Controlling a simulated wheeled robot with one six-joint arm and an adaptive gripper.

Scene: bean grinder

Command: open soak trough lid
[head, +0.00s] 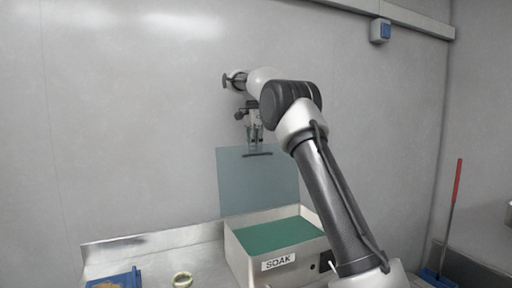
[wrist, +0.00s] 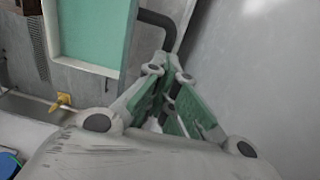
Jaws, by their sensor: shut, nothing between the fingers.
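The soak trough (head: 278,265) is a pale box labelled SOAK with a green surface inside. Its lid (head: 258,185), a translucent blue-grey panel, stands upright at the back edge, with a dark handle (head: 258,154) near its top. My gripper (head: 255,140) is shut and empty, just above the lid's top edge by the handle. In the wrist view the fingers (wrist: 168,65) come together near a dark bent bar (wrist: 160,20), which looks like the handle. I cannot tell whether they touch it. The green area (wrist: 90,30) shows at upper left there.
A blue tray (head: 115,279) with brown contents and a yellowish ring (head: 182,279) lie on the metal counter to the left. The wall is close behind the lid. A red-handled tool (head: 456,185) leans at the right. The space left of my gripper is clear.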

